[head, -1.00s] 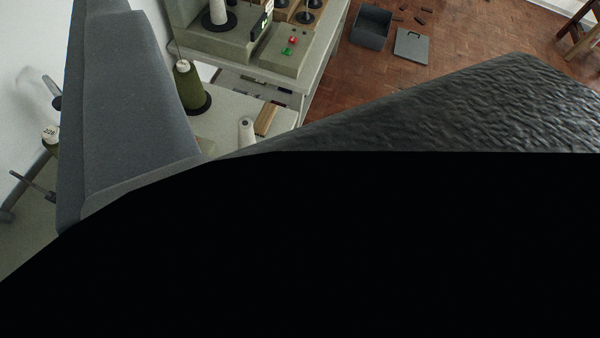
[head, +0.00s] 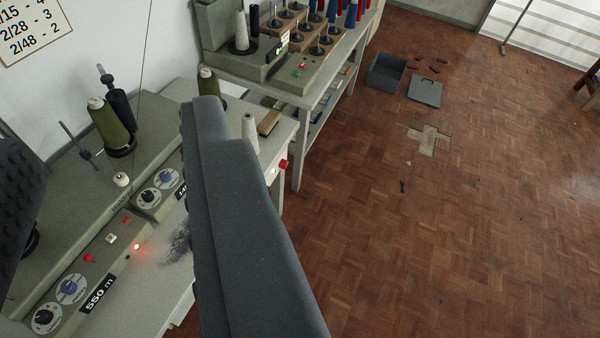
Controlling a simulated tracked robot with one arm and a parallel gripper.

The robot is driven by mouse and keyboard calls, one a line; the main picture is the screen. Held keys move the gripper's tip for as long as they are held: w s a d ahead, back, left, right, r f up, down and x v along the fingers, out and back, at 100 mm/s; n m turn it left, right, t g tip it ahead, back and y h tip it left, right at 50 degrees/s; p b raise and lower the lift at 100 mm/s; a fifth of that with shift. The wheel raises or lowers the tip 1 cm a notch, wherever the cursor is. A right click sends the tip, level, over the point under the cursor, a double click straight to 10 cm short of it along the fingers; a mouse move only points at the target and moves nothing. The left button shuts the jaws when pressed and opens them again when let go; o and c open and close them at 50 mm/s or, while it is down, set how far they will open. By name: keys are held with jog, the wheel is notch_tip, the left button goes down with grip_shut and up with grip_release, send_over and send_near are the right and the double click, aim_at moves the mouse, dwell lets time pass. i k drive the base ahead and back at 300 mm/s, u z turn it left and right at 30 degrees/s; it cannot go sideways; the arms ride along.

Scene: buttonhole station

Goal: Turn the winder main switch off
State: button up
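The winder (head: 60,215) is a grey-green machine on a pale bench at the left of the head view. Its front panel has dials, a "550 m" label (head: 97,292), a red button (head: 89,258), a small white control (head: 111,238) and an orange-red control (head: 126,220). A small red lamp (head: 137,246) glows beside them. A red knob (head: 283,164) sits at the bench's right edge. I cannot tell which is the main switch. My gripper (head: 112,130) is open and empty, its grey fingers spread wide above the winder; the right finger hides part of the bench.
An olive thread cone (head: 113,130) and a thin rod stand on the winder. A white cone (head: 250,133) stands on the bench beyond my finger. Behind is another machine with a red-and-green button box (head: 302,68).

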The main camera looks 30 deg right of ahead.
aim_at(283, 164)
jog(key=z, duration=0.55)
jog(key=i, duration=1)
jog(key=u, duration=0.9)
jog(key=k, duration=0.8)
jog(key=z, duration=0.7)
jog(key=i, duration=0.55)
